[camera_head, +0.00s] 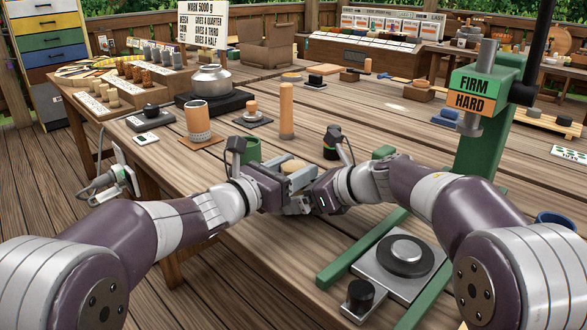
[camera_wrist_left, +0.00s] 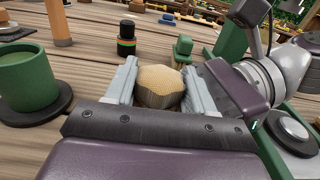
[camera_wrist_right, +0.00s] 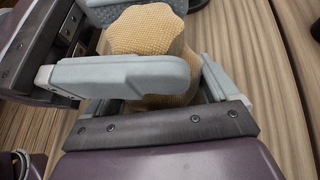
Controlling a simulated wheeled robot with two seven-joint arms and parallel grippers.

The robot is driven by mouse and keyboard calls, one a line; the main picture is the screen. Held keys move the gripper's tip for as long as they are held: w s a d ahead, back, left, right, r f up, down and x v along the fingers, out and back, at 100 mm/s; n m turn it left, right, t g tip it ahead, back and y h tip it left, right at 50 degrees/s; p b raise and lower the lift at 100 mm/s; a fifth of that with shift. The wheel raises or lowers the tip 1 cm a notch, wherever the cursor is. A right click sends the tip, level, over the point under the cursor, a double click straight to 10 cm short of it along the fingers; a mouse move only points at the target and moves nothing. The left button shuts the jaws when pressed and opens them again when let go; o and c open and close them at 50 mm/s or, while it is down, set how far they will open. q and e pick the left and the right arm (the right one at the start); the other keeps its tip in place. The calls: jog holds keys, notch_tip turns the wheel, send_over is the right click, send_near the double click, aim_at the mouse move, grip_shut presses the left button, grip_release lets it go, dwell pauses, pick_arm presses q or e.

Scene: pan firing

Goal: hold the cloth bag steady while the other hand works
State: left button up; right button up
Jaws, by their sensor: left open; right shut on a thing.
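The cloth bag (camera_wrist_left: 160,85) is a small, tan, woven bundle with a rounded top. In the head view the bag (camera_head: 293,165) shows only its top between my two grippers. My left gripper (camera_head: 288,180) is open, with one finger on each side of the bag. My right gripper (camera_head: 306,192) comes in from the right and is shut on the bag. In the right wrist view a left-gripper finger crosses in front of the bag (camera_wrist_right: 146,28) and hides its middle. The bag's underside is hidden.
A green cup (camera_wrist_left: 28,78) stands close beside my left gripper. A black jar with coloured bands (camera_wrist_left: 126,40) and a wooden cylinder (camera_head: 287,110) stand behind. A green press (camera_head: 484,130) and a plate with a round disc (camera_head: 405,256) are at the right.

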pick_arm(q)
jog(key=c, duration=0.7)
jog(key=shift+r, duration=0.1)
jog(key=shift+w+m+g+h, duration=0.1)
jog(key=shift+m+g+h, duration=0.9)
jog(key=shift+g, duration=0.2)
jog(key=m+g+h, duration=0.1)
jog(key=m+g, duration=0.1)
jog(key=g, duration=0.1)
jog(key=m+g+h, duration=0.2)
jog(key=g, duration=0.1)
jog(key=shift+m+g, duration=0.3)
jog(key=m+g, duration=0.2)
jog(key=g, duration=0.2)
jog(key=m+g, duration=0.3)
jog(key=g, duration=0.1)
jog(key=shift+w, duration=0.15)
jog(key=shift+m+g, duration=0.4)
jog(key=shift+g, duration=0.1)
jog(key=shift+s, duration=0.25)
jog(key=o, duration=0.7)
